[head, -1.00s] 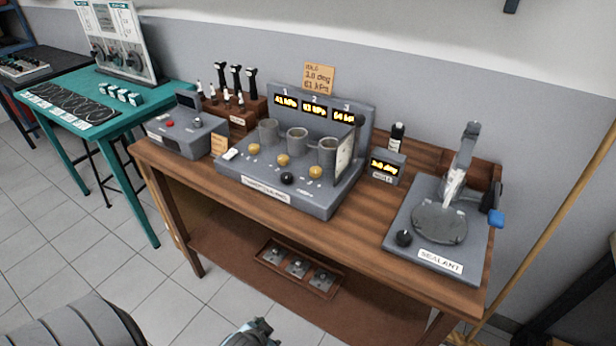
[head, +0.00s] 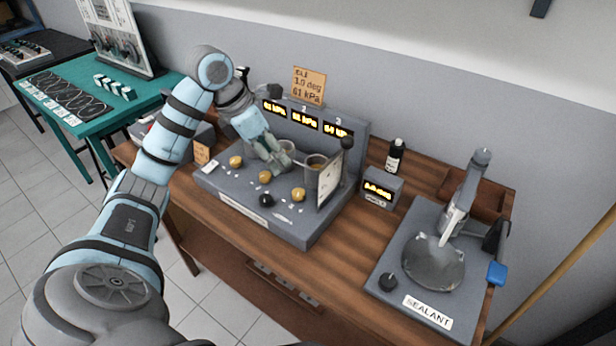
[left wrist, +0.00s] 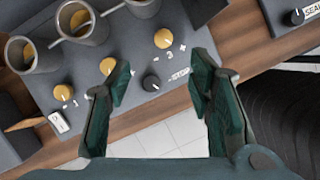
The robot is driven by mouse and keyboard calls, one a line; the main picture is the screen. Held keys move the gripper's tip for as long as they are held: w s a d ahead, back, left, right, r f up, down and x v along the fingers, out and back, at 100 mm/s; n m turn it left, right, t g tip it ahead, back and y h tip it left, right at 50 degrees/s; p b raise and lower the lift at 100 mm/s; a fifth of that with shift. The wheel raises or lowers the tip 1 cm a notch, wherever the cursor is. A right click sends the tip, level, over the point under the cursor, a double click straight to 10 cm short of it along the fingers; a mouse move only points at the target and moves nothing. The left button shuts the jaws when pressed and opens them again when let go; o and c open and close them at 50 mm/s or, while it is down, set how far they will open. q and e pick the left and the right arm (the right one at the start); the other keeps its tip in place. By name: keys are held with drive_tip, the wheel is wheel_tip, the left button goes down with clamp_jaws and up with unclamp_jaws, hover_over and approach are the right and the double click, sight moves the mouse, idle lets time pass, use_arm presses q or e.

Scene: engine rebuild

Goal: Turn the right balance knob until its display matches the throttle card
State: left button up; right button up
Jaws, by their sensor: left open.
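The throttle bench (head: 285,228) is a grey block with three gold knobs, a black knob and three displays. The right balance knob (head: 298,194) is the gold one nearest number 3; it also shows in the left wrist view (left wrist: 168,38). Its display (head: 336,131) seems to read 64 kPa. The throttle card (head: 308,86) above the displays shows 1.0 deg and 61 kPa. My left gripper (head: 279,165) is open and empty over the bench. In the left wrist view its fingers (left wrist: 162,80) stand either side of the black knob (left wrist: 151,82), with the right knob just beyond. My right gripper is out of view.
Grey throttle cups (left wrist: 88,25) stand behind the knobs. An upright white plate (head: 329,180) is at the bench's right end. A small display box (head: 381,187), a dark bottle (head: 395,155) and the sealant station (head: 430,265) stand to the right. Bare wood lies between.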

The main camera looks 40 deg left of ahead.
use_arm(q)
hover_over(297, 193)
drive_tip(key=s, duration=0.3)
drive_tip(key=f, duration=0.8)
drive_tip(key=shift+w+a+f, duration=0.2)
drive_tip(key=shift+a+f, duration=0.15)
drive_tip(key=x, duration=0.4)
drive_tip(key=shift+w+a+f, duration=0.15)
drive_tip(key=shift+w+f, duration=0.1)
drive_tip(key=shift+w, duration=0.2)
drive_tip(key=shift+s, duration=0.1)
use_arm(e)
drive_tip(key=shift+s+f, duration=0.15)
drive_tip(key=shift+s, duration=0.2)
use_arm(q)
drive_tip(key=shift+s+r, duration=0.1)
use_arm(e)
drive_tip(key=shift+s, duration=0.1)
use_arm(q)
clamp_jaws()
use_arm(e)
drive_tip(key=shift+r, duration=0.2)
